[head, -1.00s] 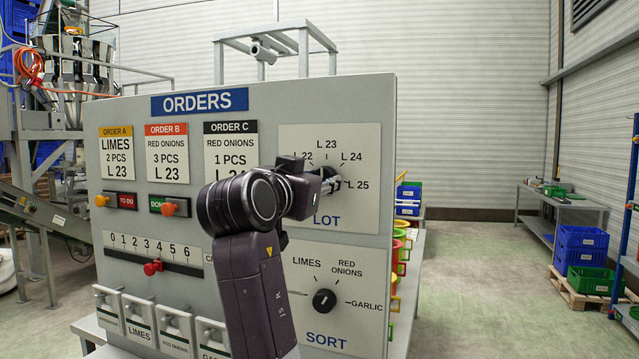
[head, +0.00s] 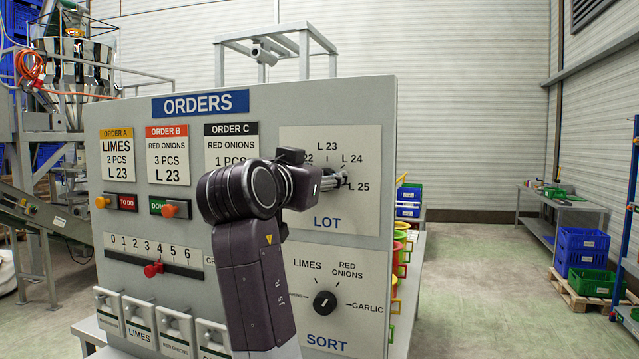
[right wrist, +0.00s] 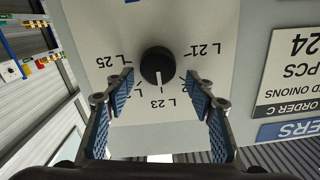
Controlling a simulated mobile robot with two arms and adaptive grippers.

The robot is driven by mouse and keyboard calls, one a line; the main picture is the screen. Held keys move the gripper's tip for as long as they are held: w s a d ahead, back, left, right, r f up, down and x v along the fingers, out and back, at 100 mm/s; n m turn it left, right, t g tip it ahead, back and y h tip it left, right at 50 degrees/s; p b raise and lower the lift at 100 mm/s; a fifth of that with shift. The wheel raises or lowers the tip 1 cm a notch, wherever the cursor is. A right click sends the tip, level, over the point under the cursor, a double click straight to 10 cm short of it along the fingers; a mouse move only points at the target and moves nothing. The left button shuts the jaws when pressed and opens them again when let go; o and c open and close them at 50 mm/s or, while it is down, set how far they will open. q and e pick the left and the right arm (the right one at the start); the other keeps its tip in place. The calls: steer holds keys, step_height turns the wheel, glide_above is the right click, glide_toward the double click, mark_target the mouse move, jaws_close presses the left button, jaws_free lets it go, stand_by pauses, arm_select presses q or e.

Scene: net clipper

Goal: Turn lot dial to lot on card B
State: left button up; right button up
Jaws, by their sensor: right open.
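The lot dial, a round black knob with a white pointer line, shows in the right wrist view (right wrist: 157,65). Its pointer points at the L 23 mark (right wrist: 157,103); that view is upside down. Card B (head: 168,157), with a red header, reads RED ONIONS, 3 PCS, L 23. My right gripper (head: 340,179) is in front of the lot plate (head: 350,215) and hides the dial in the head view. In the right wrist view its blue-padded fingers (right wrist: 165,98) are open, one on each side below the dial and apart from it. My left gripper is not in view.
The sort dial (head: 325,300) sits below the lot plate. A slider with a red knob (head: 153,269), two switches and several flap bins are on the panel's left. Colored bins (head: 400,245) stand behind the panel's right edge.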

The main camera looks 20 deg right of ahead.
step_height(320, 180, up, 8)
steer(key=shift+r, duration=0.2)
steer(key=shift+f, duration=0.1)
stand_by(0.5)
